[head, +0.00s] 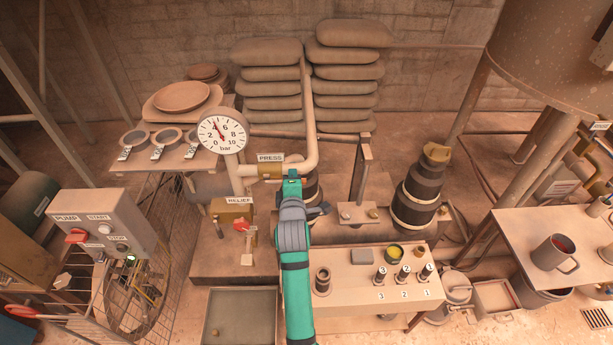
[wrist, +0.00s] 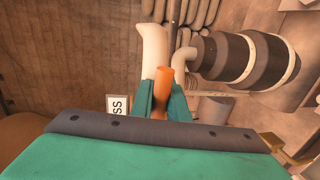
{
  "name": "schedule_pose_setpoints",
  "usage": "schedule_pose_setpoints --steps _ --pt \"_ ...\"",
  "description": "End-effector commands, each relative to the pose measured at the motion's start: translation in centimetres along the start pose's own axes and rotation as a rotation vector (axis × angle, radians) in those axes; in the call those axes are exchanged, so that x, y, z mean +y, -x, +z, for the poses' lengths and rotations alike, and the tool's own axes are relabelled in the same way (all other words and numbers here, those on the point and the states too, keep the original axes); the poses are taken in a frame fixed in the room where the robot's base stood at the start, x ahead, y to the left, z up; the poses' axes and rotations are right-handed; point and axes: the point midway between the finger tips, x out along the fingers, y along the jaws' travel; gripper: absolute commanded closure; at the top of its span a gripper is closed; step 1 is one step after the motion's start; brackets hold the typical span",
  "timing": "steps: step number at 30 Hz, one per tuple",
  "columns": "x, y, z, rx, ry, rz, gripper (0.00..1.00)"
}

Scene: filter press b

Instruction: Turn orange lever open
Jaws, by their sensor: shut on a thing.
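In the wrist view the orange lever (wrist: 163,78) stands between the two teal fingers of my gripper (wrist: 161,98), which are shut on it. The lever's upper end sticks out past the fingertips, beside a pale pipe (wrist: 154,48). In the head view my gripper (head: 291,178) is at the pipework just right of the PRESS label (head: 270,157). There the lever is hidden behind my gripper and arm.
A pressure gauge (head: 222,134) stands left of the PRESS label. A red RELIEF handle (head: 240,229) is below left. A white bench (head: 350,291) with numbered pieces is at front right. A dark banded cylinder (head: 418,195) stands right of my gripper.

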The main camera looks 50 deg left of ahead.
Motion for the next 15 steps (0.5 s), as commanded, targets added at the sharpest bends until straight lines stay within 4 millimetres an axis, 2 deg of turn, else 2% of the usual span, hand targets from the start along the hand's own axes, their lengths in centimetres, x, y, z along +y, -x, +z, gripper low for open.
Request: schedule_pose_setpoints --steps 3,15 --pt "0.02 0.00 -0.75 0.008 0.014 -0.002 1.00" --pt "0.11 -0.07 -1.10 0.012 0.020 0.000 1.00"
